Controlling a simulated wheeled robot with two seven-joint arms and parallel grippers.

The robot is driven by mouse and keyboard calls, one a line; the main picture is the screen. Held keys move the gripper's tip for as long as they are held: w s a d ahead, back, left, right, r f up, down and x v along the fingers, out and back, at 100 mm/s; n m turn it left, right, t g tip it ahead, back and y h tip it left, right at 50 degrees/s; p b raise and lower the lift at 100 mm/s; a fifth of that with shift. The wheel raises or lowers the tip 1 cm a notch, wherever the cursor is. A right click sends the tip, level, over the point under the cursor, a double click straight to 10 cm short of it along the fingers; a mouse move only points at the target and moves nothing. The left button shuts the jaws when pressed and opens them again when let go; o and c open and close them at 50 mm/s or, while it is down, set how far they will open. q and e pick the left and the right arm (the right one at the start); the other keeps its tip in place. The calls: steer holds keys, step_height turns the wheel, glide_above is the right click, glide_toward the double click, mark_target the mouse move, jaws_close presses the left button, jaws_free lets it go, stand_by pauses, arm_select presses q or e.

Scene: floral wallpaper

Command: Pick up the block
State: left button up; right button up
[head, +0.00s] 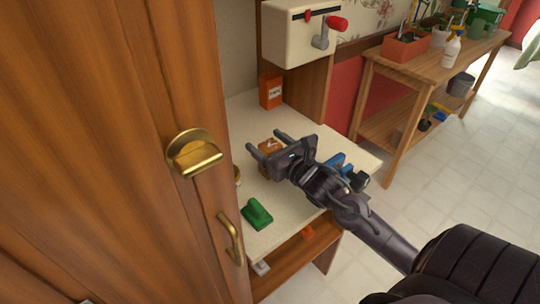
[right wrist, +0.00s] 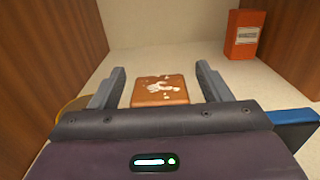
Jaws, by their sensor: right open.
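The block (right wrist: 160,90) is orange-brown with a pale worn pattern on its face. In the right wrist view it sits on the pale surface between the two fingers, with a gap on each side. In the head view the block (head: 268,145) shows partly behind my right gripper (head: 264,144), which covers some of it. My right gripper also shows in the right wrist view (right wrist: 162,80); it is open and empty, its fingers on either side of the block. My left gripper is not in view.
An orange-red box (head: 270,91) stands farther back on the pale shelf (head: 312,140). A green object (head: 257,213) lies nearer the front and a blue thing (head: 338,162) lies right of my gripper. A wooden cabinet door (head: 120,130) with brass handles stands close on the left.

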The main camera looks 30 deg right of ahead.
steer(key=shift+w, duration=0.5)
steer(key=c, duration=1.1)
